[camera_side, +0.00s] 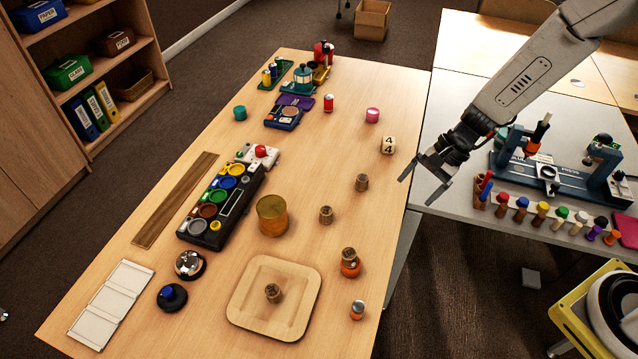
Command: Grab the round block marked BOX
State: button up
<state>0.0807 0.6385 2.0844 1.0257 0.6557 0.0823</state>
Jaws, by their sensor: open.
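Several small round brown wooden blocks are in view, and no BOX marking is legible on any of them. One round block (361,183) stands near the table's right edge, and a second round block (326,215) stands nearer the middle. A third round block (273,293) sits on the square wooden tray (245,312). A fourth brown round piece (349,255) sits on top of an orange round piece (350,269). My gripper (416,190) is open and empty at the table's right edge, to the right of the first block and apart from it.
A cube marked 4 (388,145) and a pink cylinder (372,115) stand above the first block. An amber cylinder (272,216) and a black panel with coloured rounds (213,231) lie to the left. The grey side table (470,190) holds a press (549,178) and several pegs.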

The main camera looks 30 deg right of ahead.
jog(key=w+f+m+t+y, duration=0.3)
jog(key=w+f+m+t, duration=0.1)
jog(key=w+f+m, duration=0.45)
jog(key=m+t+h, duration=0.1)
jog(key=m+t, duration=0.5)
jog(key=m, duration=0.2)
send_near(358, 180)
jog(key=x, duration=0.3)
jog(key=shift+w+d+f+n, duration=0.1)
jog(key=shift+w+d+n, duration=0.15)
jog(key=shift+w+d+f+m+h, duration=0.25)
jog(key=shift+d+f+m+h, duration=0.05)
jog(key=shift+d+f+m, duration=0.2)
jog(key=shift+a, duration=0.15)
jog(key=shift+x, duration=1.2)
jog(key=shift+w+a, duration=0.1)
jog(key=shift+x, duration=2.5)
